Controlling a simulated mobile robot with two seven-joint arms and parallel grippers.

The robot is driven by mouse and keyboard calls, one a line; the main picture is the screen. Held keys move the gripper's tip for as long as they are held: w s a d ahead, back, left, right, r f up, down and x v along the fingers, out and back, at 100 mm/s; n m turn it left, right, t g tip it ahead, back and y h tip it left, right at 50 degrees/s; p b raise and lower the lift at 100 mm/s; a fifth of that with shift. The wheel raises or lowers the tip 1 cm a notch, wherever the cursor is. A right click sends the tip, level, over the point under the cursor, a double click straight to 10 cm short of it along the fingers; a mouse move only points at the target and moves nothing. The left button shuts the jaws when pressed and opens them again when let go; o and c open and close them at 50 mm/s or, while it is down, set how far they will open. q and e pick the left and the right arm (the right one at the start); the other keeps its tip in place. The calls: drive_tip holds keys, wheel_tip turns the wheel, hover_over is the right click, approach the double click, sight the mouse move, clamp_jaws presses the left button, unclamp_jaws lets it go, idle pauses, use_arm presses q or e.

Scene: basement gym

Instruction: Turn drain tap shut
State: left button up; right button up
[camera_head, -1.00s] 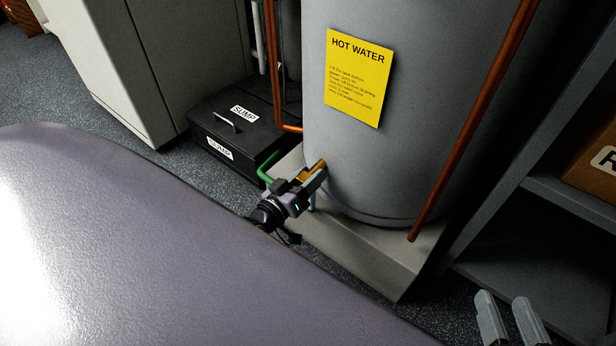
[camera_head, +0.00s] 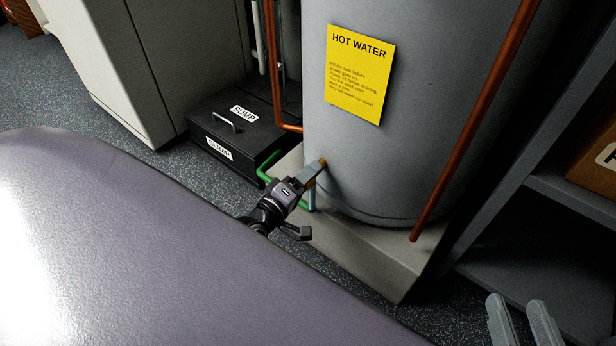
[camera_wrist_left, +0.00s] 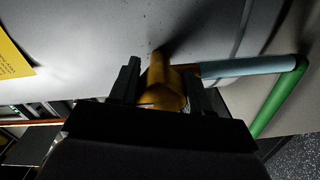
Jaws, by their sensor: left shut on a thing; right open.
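The drain tap (camera_head: 322,163) is a brass fitting low on the side of the grey hot water tank (camera_head: 400,120). My left gripper (camera_head: 312,172) is shut on it, and its fingers hide most of the tap in the head view. In the left wrist view the brass tap (camera_wrist_left: 163,88) sits between the two dark fingers (camera_wrist_left: 165,85). The handle's exact angle cannot be told. My right gripper (camera_head: 525,322) is open and empty at the bottom right, away from the tank.
The tank stands on a pale plinth (camera_head: 385,268). A green pipe (camera_head: 265,171) runs by the tap, beside a black sump box (camera_head: 232,128). Copper pipes (camera_head: 474,120) flank the tank. A shelf with a cardboard box (camera_head: 595,165) stands at the right.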

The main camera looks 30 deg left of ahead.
use_arm(q)
drive_tip(key=shift+w+a+r+n, duration=0.1)
drive_tip(key=shift+a+r+n, duration=0.1)
drive_tip(key=shift+n, duration=0.2)
drive_tip(key=o, duration=1.1)
drive_tip(key=shift+c, duration=0.2)
drive_tip(key=shift+f, duration=0.15)
drive_tip(key=shift+d, duration=0.1)
drive_tip(key=shift+s, duration=0.5)
drive_tip(key=s+p, duration=0.2)
drive_tip(key=s, duration=0.4)
drive_tip(key=shift+a, duration=0.3)
use_arm(e)
drive_tip(key=shift+w+a+f+m+g, duration=0.1)
drive_tip(key=shift+w+a+m+g, duration=0.15)
drive_tip(key=shift+a+m+g, duration=0.3)
use_arm(q)
drive_tip(key=shift+s, duration=0.1)
use_arm(e)
drive_tip(key=shift+w+a, duration=0.1)
drive_tip(key=shift+a, duration=0.05)
